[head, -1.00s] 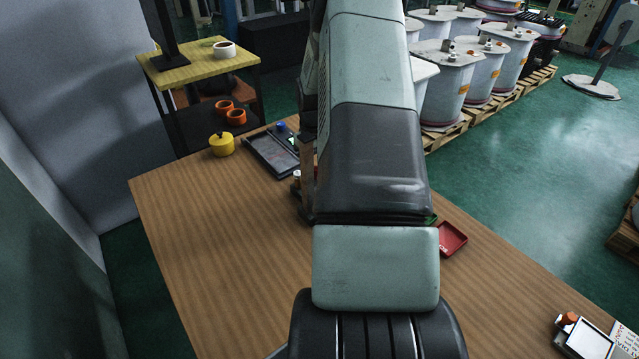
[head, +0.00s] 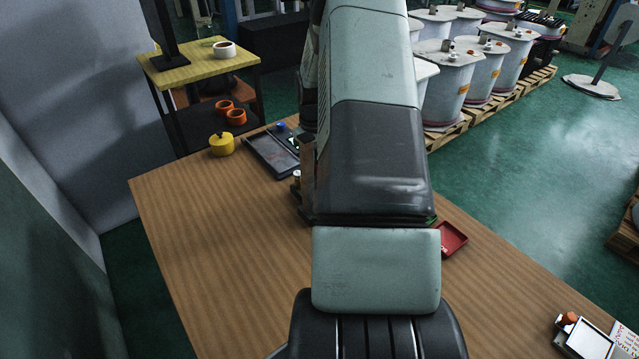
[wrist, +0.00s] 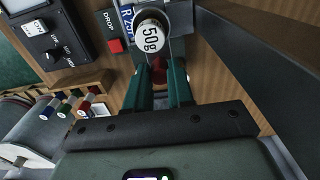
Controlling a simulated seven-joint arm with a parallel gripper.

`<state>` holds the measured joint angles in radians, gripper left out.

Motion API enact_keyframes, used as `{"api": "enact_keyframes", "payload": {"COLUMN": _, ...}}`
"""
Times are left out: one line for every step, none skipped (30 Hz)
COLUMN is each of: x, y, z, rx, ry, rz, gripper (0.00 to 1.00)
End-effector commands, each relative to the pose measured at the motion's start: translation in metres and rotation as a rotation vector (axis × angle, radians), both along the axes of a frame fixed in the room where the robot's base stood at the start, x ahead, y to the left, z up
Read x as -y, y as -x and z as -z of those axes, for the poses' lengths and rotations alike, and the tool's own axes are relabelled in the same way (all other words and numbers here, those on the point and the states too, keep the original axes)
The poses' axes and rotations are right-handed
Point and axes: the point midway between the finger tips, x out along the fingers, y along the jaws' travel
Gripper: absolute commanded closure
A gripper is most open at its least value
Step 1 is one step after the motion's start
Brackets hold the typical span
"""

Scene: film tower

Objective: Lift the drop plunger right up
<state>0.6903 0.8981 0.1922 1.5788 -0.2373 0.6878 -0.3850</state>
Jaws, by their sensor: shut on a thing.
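In the wrist view my gripper (wrist: 160,82) has its two dark green fingers close together on a small red piece (wrist: 159,68), which I take to be the drop plunger. Most of the plunger is hidden between the fingers. A white cylinder marked 50g (wrist: 150,38) sits just beyond the fingertips. A panel with the label DROP (wrist: 109,21) and a red square (wrist: 117,45) lies to the left of it. In the head view my arm hides the gripper and the plunger.
A black control box (wrist: 47,38) and a wooden rack (wrist: 90,83) with coloured pieces lie left in the wrist view. In the head view, a red tray (head: 452,239), dark tray (head: 270,155) and yellow pot (head: 221,144) stand on the table. The table's left is clear.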

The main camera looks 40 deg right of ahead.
Motion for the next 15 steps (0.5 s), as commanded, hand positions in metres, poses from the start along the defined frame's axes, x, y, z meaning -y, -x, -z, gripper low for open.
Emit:
{"api": "enact_keyframes", "payload": {"x": 0.0, "y": 0.0, "z": -0.004, "rx": 0.001, "ry": 0.001, "rz": 0.001, "gripper": 1.0}}
{"api": "enact_keyframes", "payload": {"x": 0.0, "y": 0.0, "z": -0.006, "rx": 0.001, "ry": 0.001, "rz": 0.0, "gripper": 1.0}}
{"api": "enact_keyframes", "payload": {"x": 0.0, "y": 0.0, "z": -0.008, "rx": 0.0, "ry": 0.001, "rz": 0.0, "gripper": 1.0}}
{"api": "enact_keyframes", "payload": {"x": 0.0, "y": 0.0, "z": -0.01, "rx": 0.0, "ry": 0.0, "rz": 0.0, "gripper": 1.0}}
{"api": "enact_keyframes", "payload": {"x": 0.0, "y": 0.0, "z": -0.011, "rx": 0.0, "ry": 0.001, "rz": 0.0, "gripper": 1.0}}
{"api": "enact_keyframes", "payload": {"x": 0.0, "y": 0.0, "z": -0.014, "rx": 0.0, "ry": 0.001, "rz": 0.0, "gripper": 1.0}}
{"api": "enact_keyframes", "payload": {"x": 0.001, "y": 0.0, "z": -0.016, "rx": 0.001, "ry": 0.001, "rz": 0.0, "gripper": 1.0}}
{"api": "enact_keyframes", "payload": {"x": 0.001, "y": 0.0, "z": -0.018, "rx": 0.001, "ry": 0.001, "rz": 0.0, "gripper": 1.0}}
{"api": "enact_keyframes", "payload": {"x": 0.001, "y": 0.0, "z": -0.02, "rx": 0.001, "ry": 0.002, "rz": 0.0, "gripper": 1.0}}
{"api": "enact_keyframes", "payload": {"x": 0.001, "y": 0.0, "z": -0.022, "rx": 0.001, "ry": 0.002, "rz": 0.001, "gripper": 1.0}}
{"api": "enact_keyframes", "payload": {"x": 0.001, "y": 0.0, "z": -0.024, "rx": 0.0, "ry": 0.001, "rz": 0.001, "gripper": 1.0}}
{"api": "enact_keyframes", "payload": {"x": 0.001, "y": 0.0, "z": -0.026, "rx": 0.0, "ry": 0.001, "rz": 0.001, "gripper": 1.0}}
{"api": "enact_keyframes", "payload": {"x": 0.001, "y": 0.0, "z": -0.028, "rx": 0.0, "ry": 0.001, "rz": 0.001, "gripper": 1.0}}
{"api": "enact_keyframes", "payload": {"x": 0.001, "y": 0.0, "z": -0.029, "rx": 0.0, "ry": 0.001, "rz": 0.001, "gripper": 1.0}}
{"api": "enact_keyframes", "payload": {"x": 0.001, "y": 0.0, "z": -0.032, "rx": 0.0, "ry": 0.001, "rz": 0.001, "gripper": 1.0}}
